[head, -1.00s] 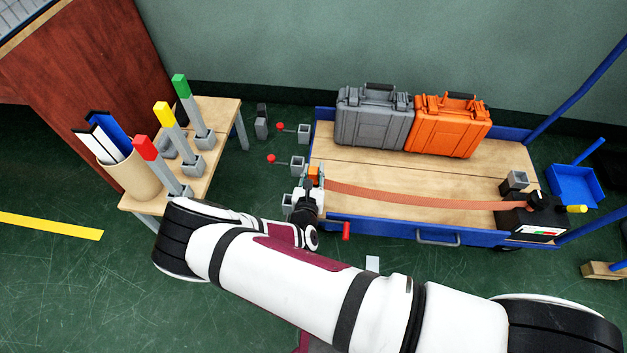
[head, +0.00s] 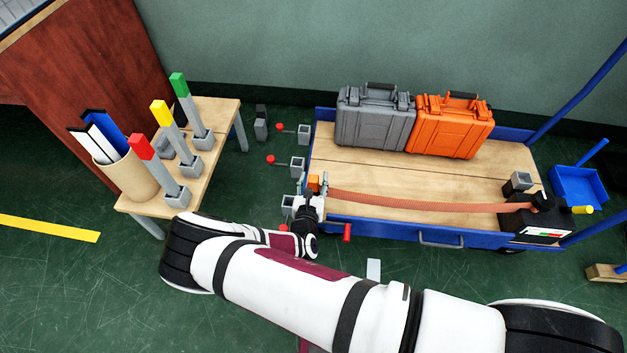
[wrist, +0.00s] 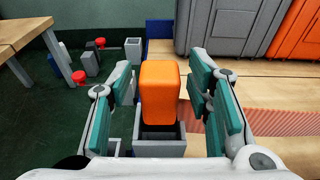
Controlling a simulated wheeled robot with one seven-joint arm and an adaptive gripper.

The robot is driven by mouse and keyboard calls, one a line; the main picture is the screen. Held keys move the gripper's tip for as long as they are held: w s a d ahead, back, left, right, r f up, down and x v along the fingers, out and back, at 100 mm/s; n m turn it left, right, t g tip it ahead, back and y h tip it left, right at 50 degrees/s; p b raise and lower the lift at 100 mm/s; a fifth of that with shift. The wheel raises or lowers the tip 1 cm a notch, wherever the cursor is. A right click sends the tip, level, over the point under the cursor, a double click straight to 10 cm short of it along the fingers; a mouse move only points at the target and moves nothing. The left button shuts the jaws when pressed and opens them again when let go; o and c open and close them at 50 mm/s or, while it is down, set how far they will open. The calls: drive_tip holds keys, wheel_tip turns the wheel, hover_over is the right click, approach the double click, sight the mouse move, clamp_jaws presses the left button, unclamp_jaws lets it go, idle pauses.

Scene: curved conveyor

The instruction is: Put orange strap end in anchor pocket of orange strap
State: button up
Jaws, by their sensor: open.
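The orange strap end (head: 313,182) is an upright orange block at the cart's left edge. In the wrist view the block (wrist: 160,90) stands in line with a grey, square, open-topped pocket (wrist: 159,148), with its lower end at the dark opening. It looks to be in the pocket, but how deep I cannot tell. My gripper (wrist: 160,82) is open around the block, with a gap on each side; it also shows in the head view (head: 314,187). The orange strap (head: 430,207) runs right across the deck to a black box (head: 535,222).
A grey case (head: 374,120) and an orange case (head: 452,128) stand at the back of the blue-edged cart (head: 390,232). Grey sockets with red knobs (head: 297,165) lie left of it. A wooden table (head: 225,125) with coloured posts stands further left.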

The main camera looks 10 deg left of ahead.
drive_tip(key=shift+r, duration=0.1)
drive_tip(key=shift+s+r, duration=0.15)
drive_tip(key=shift+r, duration=0.05)
drive_tip(key=s+r+p, duration=0.2)
drive_tip(key=s+p, duration=0.1)
drive_tip(key=s, duration=0.8)
drive_tip(key=shift+s+a, duration=0.2)
drive_tip(key=shift+r, duration=0.1)
